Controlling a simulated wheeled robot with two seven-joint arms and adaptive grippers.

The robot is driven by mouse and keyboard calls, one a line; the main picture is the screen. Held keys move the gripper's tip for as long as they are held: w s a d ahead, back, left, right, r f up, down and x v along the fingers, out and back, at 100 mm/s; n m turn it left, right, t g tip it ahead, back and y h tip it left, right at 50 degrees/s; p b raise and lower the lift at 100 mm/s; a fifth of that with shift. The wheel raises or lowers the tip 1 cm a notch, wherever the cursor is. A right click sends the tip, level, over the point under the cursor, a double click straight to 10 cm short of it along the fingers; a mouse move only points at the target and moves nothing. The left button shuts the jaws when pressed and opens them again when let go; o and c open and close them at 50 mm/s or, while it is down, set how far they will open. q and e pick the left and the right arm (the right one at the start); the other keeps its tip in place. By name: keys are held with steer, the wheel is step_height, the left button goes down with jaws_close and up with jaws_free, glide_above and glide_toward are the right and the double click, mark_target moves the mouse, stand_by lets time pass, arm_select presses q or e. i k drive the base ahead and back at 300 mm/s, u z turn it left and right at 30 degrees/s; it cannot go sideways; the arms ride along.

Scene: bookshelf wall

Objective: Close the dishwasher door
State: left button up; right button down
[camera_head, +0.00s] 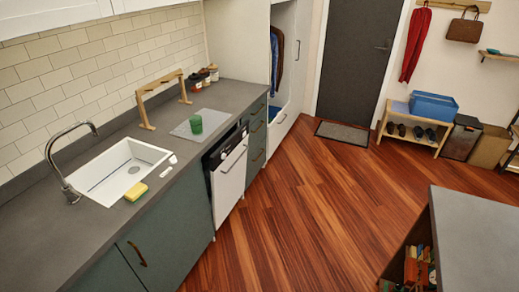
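The dishwasher (229,182) is built in under the grey counter, right of the sink. Its white door (229,185) stands nearly upright and seems tilted slightly outward at the top, with a dark strip (217,154) between it and the counter edge. A bar handle (235,161) runs across the door's upper part. The inside of the dishwasher is not visible. Neither of my grippers is in the head view.
The counter (235,95) holds a sink (120,172), yellow sponge (136,191), green cup (196,124) and wooden rack (163,98). Open wood floor (290,210) lies before the dishwasher. A grey-topped island (475,235) stands at the lower right, a low shoe bench (410,130) at the back.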

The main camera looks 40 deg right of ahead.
mark_target(228, 177)
steer(key=z, duration=0.7)
steer(key=i, duration=0.45)
steer(key=z, duration=0.95)
steer(key=i, duration=1.9)
steer(key=u, duration=0.55)
